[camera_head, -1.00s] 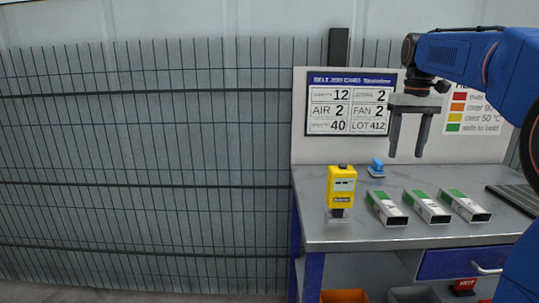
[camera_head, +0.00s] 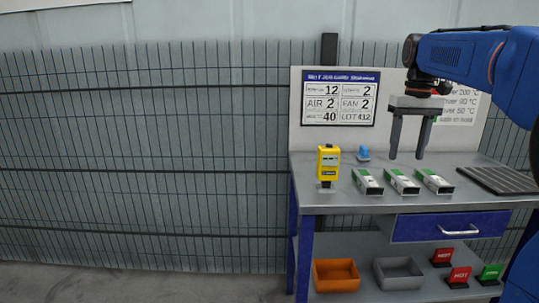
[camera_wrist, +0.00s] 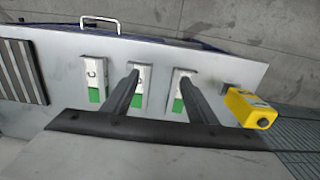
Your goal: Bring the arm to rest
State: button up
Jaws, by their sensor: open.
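My gripper (camera_head: 408,155) hangs fingers-down from my blue arm at the right of the head view. Its two fingers are apart with nothing between them. It is above the metal table (camera_head: 335,199), clear of the things on it. In the wrist view my gripper (camera_wrist: 160,75) shows its fingers over the row of three white-and-green profiles, not touching as far as I can tell. The profiles lie side by side: left (camera_head: 367,182), middle (camera_head: 401,182) and right (camera_head: 434,182).
A yellow device (camera_head: 328,162) stands at the table's left, with a blue object (camera_head: 363,154) behind it. A dark slatted mat (camera_head: 497,180) lies at right. Below are an orange bin (camera_head: 336,275), a grey bin (camera_head: 398,273) and red and green signs. A board (camera_head: 340,97) and mesh fence (camera_head: 150,160) stand behind.

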jog(key=s+a+f+t, duration=0.1)
jog(key=s+a+f, duration=0.2)
jog(key=s+f, duration=0.5)
jog(key=s+a+f+t, duration=0.2)
jog(key=s+f, duration=0.6)
jog(key=s, duration=0.4)
jog(key=s+a+f+t, duration=0.1)
jog(key=s+a+f, duration=0.3)
jog(key=s+f, duration=0.4)
jog(key=shift+s+f+t, duration=0.25)
jog(key=shift+s+t, duration=0.15)
jog(key=shift+s, duration=0.75)
